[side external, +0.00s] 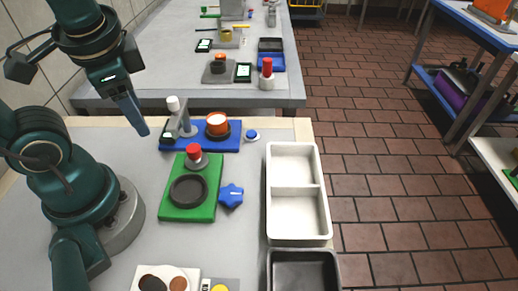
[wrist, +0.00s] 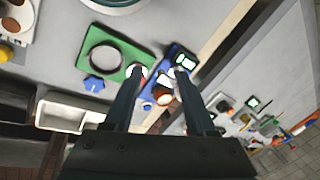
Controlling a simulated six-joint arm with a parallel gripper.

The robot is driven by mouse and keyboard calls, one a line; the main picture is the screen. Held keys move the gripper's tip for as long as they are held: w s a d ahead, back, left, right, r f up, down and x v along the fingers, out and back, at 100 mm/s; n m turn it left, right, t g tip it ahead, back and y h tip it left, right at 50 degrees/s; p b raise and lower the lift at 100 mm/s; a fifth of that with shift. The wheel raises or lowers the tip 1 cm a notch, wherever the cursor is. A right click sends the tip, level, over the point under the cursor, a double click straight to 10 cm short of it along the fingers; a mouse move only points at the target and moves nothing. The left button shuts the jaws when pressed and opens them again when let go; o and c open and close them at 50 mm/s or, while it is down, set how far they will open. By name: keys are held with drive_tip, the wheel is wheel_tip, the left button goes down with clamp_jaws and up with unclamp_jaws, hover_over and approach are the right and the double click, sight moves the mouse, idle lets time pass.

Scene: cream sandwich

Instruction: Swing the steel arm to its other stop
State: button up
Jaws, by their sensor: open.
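The steel arm (side external: 183,127) is a short grey bar at the left end of a blue plate (side external: 233,140). A white-topped knob (side external: 174,104) stands upright on it. An orange-rimmed cup with a pale band (side external: 217,124) sits on a dark round base on the same plate. My gripper (side external: 143,129) is open, left of the knob and apart from it. In the wrist view its two fingers (wrist: 158,73) point toward the blue plate with nothing held between them. The right finger partly hides the steel arm there, and its stops cannot be made out.
A green plate (side external: 204,210) with a black ring and red-topped knob (side external: 194,152) lies in front. A blue star knob (side external: 231,195) and a white two-part tray (side external: 298,165) are to the right. A second bench (side external: 140,92) stands behind.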

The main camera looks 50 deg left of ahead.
sight(176, 105)
drive_tip(key=w+a+m+g+y, duration=0.3)
drive_tip(key=a+m+g+y, duration=0.2)
drive_tip(key=a+m+y, duration=0.15)
drive_tip(key=w+d+f+m+t+y, duration=0.1)
drive_tip(key=m+y, duration=0.1)
drive_tip(key=w+d+f+m+y, duration=0.1)
drive_tip(key=w+f+m+y, duration=0.1)
drive_tip(key=m+y, duration=0.1)
drive_tip(key=w+d+f+m+t+y, duration=0.1)
drive_tip(key=w+m+y, duration=0.1)
drive_tip(key=y, duration=0.1)
drive_tip(key=shift+w+d+f+m+t, duration=0.1)
drive_tip(key=shift+d+f+m+t, duration=0.1)
drive_tip(key=shift+d+m+t, duration=0.1)
drive_tip(key=shift+d+f+m+t+y, duration=0.2)
drive_tip(key=shift+f+m+t+y, duration=0.15)
drive_tip(key=shift+f, duration=0.1)
drive_tip(key=shift+a, duration=2.5)
clamp_jaws()
drive_tip(key=shift+s, duration=0.2)
